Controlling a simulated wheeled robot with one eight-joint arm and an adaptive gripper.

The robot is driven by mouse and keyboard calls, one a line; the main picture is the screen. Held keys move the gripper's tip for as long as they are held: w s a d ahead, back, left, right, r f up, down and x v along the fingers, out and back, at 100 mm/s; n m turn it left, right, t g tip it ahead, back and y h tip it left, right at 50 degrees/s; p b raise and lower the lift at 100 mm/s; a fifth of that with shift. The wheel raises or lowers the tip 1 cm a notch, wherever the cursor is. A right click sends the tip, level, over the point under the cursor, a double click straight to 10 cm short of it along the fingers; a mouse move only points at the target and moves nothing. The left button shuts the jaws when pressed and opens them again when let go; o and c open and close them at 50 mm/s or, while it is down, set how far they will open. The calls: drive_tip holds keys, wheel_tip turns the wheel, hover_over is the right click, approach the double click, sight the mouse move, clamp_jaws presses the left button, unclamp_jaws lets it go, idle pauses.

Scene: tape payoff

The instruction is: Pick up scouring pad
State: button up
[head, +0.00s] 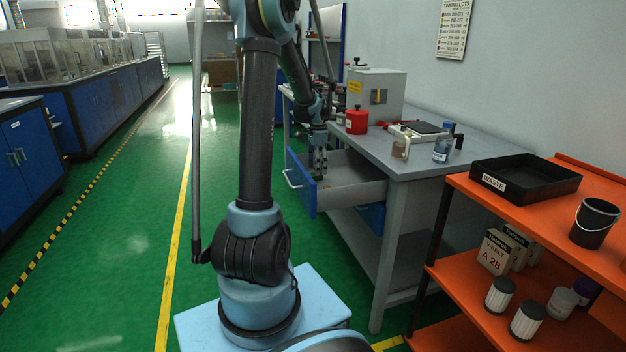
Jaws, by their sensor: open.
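My gripper (318,172) points down at the open drawer (355,194) of the grey workbench, with its fingertips at or just inside the drawer opening. The drawer has a blue front and a pale side wall. The gripper's two fingers look apart. I cannot make out the scouring pad; the drawer's inside is small in view and partly hidden by the gripper and the drawer wall.
The bench top (425,160) holds a grey box (376,92), a red can (356,121), a scale (420,131) and a blue bottle (443,146). An orange shelf (455,187) with a black waste tray (525,190) stands right. Green floor is clear left.

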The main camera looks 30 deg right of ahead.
drive_tip(key=shift+f, duration=1.5)
drive_tip(key=c, duration=0.9)
drive_tip(key=shift+c, duration=0.2)
drive_tip(key=shift+r, duration=0.1)
wheel_tip(320, 180, up, 10)
drive_tip(key=shift+c, duration=0.5)
